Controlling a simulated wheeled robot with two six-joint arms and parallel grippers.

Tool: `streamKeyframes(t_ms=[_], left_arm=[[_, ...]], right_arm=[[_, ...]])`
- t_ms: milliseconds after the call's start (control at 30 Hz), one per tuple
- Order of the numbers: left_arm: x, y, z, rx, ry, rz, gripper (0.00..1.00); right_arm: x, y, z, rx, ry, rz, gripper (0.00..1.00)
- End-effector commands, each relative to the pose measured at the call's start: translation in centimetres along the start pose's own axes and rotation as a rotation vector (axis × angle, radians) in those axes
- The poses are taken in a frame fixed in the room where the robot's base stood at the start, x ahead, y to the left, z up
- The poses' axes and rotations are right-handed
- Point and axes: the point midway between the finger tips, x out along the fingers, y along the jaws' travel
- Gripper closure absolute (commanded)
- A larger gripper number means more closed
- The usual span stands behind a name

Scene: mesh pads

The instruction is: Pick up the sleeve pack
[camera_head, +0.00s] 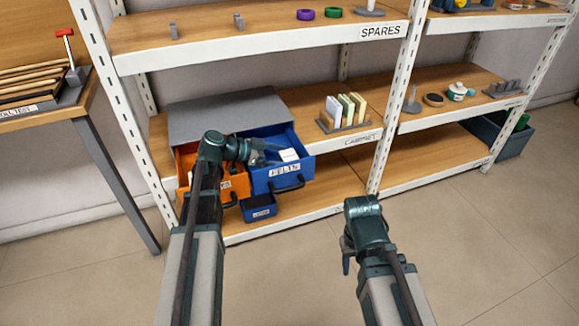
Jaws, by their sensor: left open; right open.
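A small white block-like pack (289,155), which looks like the sleeve pack, lies in the open blue drawer (283,173) of the grey cabinet (228,114). My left gripper (276,153) is open and reaches into this drawer from the left, its fingers pointing right toward the pack. Its fingertips are close to the pack's left side; I cannot tell whether they touch it. No grip on the pack shows. My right gripper (346,264) is open and empty, low in front of the shelves, pointing down and far from the drawer.
An open orange drawer (235,186) is beside the blue one, partly behind my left arm. A small blue bin (258,207) sits below. A rack of upright cards (344,112) stands right of the cabinet. A white shelf post (393,100) is further right. The floor in front is clear.

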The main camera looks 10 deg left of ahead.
Motion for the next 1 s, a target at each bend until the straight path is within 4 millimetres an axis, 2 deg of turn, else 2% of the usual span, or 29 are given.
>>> streamKeyframes(t_ms=[67, 267, 633, 1000], left_arm=[[0.66, 0.00, 0.09, 0.000, 0.000, 0.001, 0.00], [0.61, 0.01, -0.05, 0.000, 0.000, -0.001, 0.02], [0.58, 0.00, -0.04, 0.000, 0.000, -0.001, 0.68], [0.38, 0.00, -0.46, 0.000, 0.001, 0.000, 0.70]], right_arm=[[0.36, -0.05, -0.03, -0.001, 0.000, -0.001, 0.50], [0.22, -0.03, -0.02, -0.001, 0.000, -0.001, 0.50], [0.22, -0.03, -0.02, -0.001, 0.000, -0.001, 0.50], [-0.24, 0.02, 0.01, 0.000, 0.000, 0.000, 0.50]])
